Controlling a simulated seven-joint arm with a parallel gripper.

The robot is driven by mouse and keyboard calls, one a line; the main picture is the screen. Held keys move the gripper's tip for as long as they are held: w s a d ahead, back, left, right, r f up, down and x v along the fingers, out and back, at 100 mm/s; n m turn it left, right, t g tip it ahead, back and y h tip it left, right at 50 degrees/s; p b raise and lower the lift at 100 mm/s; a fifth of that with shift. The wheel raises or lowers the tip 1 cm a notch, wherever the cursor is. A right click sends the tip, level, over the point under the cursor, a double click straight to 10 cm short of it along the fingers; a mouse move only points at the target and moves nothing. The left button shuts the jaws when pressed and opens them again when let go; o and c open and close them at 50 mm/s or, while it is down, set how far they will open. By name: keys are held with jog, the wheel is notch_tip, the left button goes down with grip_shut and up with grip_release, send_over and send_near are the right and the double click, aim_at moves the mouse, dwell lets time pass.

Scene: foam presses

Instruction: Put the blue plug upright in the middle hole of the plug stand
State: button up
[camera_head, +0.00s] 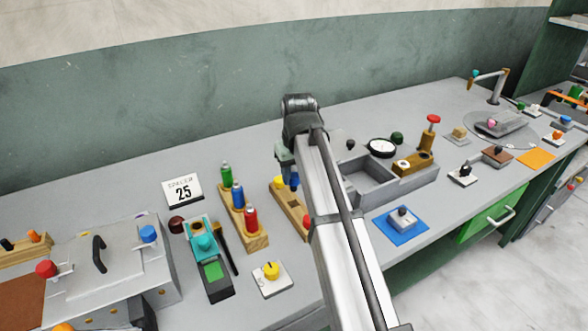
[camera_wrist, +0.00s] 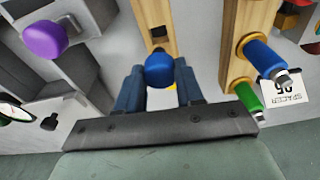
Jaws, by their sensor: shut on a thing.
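My gripper (camera_head: 289,172) is shut on the blue plug (camera_head: 294,181). In the wrist view the round blue top of the plug (camera_wrist: 160,68) sits between the two fingers (camera_wrist: 160,82). The wooden plug stand (camera_head: 287,205) is beneath and beside my gripper, partly hidden by my arm. A yellow plug (camera_head: 279,181) is at its far end and a red plug (camera_head: 306,222) at its near end. In the wrist view a dark square hole shows in the stand (camera_wrist: 148,15), just beyond the blue plug. The plug's lower end is hidden.
A wooden rack (camera_head: 256,240) with green, blue and red spacers stands close on the left. A grey tray (camera_head: 366,187) is on the right, near a blue mat (camera_head: 401,236) with a block. A white plate with a yellow knob (camera_head: 270,270) lies in front.

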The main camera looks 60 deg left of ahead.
aim_at(294, 191)
jog(key=shift+f, duration=2.05)
jog(key=shift+f, duration=1.9)
jog(key=o, duration=1.1)
jog(key=r, duration=0.4)
jog(key=d+r, duration=0.1)
jog(key=r, duration=0.8)
jog(key=shift+d+r, duration=0.35)
